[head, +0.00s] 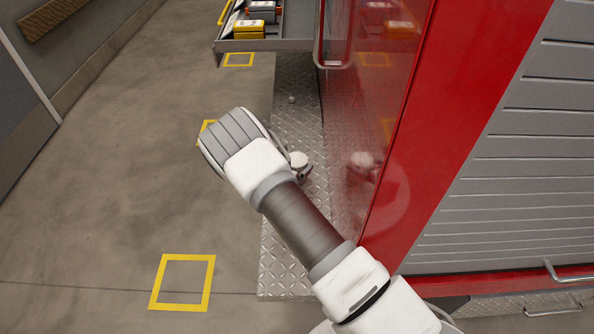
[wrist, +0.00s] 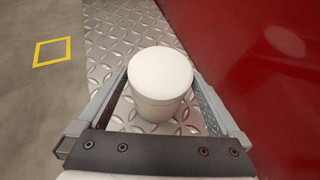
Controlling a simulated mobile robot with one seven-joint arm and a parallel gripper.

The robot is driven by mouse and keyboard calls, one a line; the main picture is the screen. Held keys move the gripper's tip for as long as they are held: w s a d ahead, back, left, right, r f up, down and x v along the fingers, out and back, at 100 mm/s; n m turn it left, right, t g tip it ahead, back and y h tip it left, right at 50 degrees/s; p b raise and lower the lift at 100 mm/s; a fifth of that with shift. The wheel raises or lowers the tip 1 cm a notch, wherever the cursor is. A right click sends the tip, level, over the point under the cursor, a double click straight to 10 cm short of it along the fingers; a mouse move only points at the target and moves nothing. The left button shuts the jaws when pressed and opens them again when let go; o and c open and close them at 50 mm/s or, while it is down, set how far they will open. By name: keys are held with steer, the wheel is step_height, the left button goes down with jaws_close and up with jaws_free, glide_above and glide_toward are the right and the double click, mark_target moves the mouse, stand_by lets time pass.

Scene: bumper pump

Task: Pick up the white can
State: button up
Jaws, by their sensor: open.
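The white can (wrist: 160,85) has a round lid and stands upright on the diamond-plate step (wrist: 110,25) in the wrist view. My gripper (wrist: 160,75) is open, with one finger on each side of the can. Small gaps seem to show beside the can, but I cannot tell whether either finger touches it. In the head view a small white round top, which looks like the can (head: 299,159), shows just right of my arm. My arm hides most of the gripper there.
A red glossy panel (wrist: 260,60) rises close on the right of the can and reflects it in the head view. An open drawer (head: 265,45) with boxes juts out at the top. Grey floor with yellow marked squares (head: 182,282) is clear on the left.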

steer(key=b+x, duration=0.1)
steer(key=x, duration=0.3)
steer(key=shift+w+d+f, duration=0.1)
steer(key=shift+w+f, duration=0.1)
steer(key=shift+c, duration=0.3)
steer(key=c, duration=1.4)
steer(key=shift+r, duration=0.1)
jaws_close()
